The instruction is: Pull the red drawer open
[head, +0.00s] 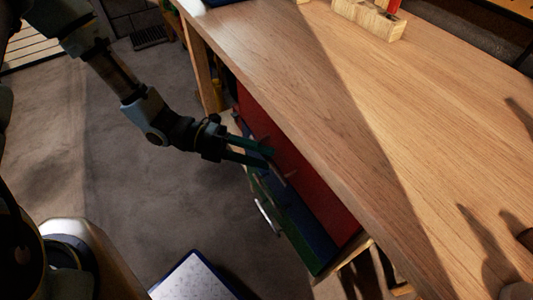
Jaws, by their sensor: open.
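The red drawer (309,177) is the top front of a drawer unit under the wooden workbench. Its front looks flush under the bench edge. A light bar handle (279,174) shows near my fingertips, in front of the red and blue fronts. My gripper (266,158) reaches in from the left with its two green fingers apart, close to the handle. I cannot tell whether the handle is between the fingers or touching them.
A blue drawer (311,232) and a green drawer (291,235) lie below the red one, with another silver handle (267,217). The workbench top (350,110) overhangs the drawers. A wooden block holder (369,19) stands on it. A blue-edged white board (195,279) lies on the floor.

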